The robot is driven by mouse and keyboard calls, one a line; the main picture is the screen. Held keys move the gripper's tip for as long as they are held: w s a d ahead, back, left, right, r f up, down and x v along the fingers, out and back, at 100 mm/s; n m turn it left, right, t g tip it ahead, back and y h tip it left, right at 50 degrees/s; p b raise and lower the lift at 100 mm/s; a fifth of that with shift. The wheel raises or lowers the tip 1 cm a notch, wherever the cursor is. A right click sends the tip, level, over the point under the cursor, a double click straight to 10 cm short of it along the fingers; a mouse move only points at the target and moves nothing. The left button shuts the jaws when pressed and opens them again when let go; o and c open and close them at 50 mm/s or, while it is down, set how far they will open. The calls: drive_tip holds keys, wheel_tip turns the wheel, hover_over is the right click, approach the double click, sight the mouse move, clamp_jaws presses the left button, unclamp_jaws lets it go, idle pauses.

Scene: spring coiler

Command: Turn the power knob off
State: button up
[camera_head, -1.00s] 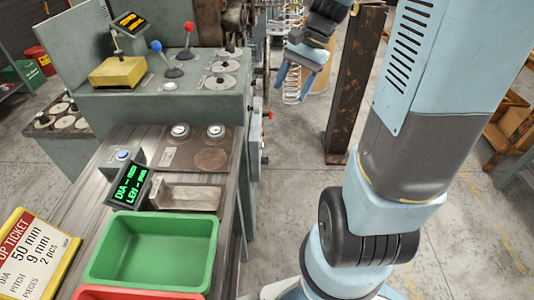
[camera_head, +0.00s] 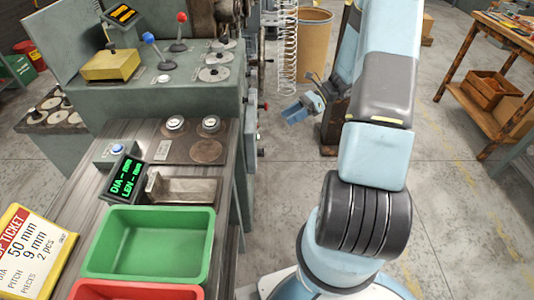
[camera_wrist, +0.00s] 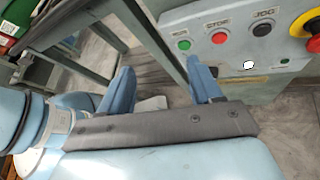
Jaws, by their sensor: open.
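The machine's grey control panel (camera_wrist: 232,62) is at the upper right of the wrist view. It carries a green button (camera_wrist: 184,45), a red stop button (camera_wrist: 219,38), a black jog control (camera_wrist: 262,29) and a red emergency button (camera_wrist: 314,45) on a yellow plate. Below them is a small white round part (camera_wrist: 249,65) with a green spot beside it; I cannot tell whether this is the power knob. In the head view my gripper (camera_head: 291,113) points left toward the machine's right side.
The green machine (camera_head: 150,95) with levers and dials stands at the left. A bench holds a green bin (camera_head: 150,243), a display (camera_head: 123,180) and a job ticket (camera_head: 34,247). A coiled spring (camera_head: 288,50) and a brown barrel (camera_head: 312,40) are behind. Floor is open right of the machine.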

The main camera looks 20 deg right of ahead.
wheel_tip(320, 180, down, 10)
drive_tip(key=d+m+t+y, duration=0.2)
drive_tip(key=d+m+t, duration=0.1)
drive_tip(key=m, duration=0.2)
drive_tip(key=m+t+y, duration=0.1)
drive_tip(key=m+t, duration=0.4)
drive_tip(key=m, duration=0.3)
approach(261, 153)
drive_tip(key=w+f+x, duration=0.1)
drive_tip(key=x, duration=0.7)
drive_tip(key=shift+d, duration=0.2)
drive_tip(key=shift+w+f, duration=0.1)
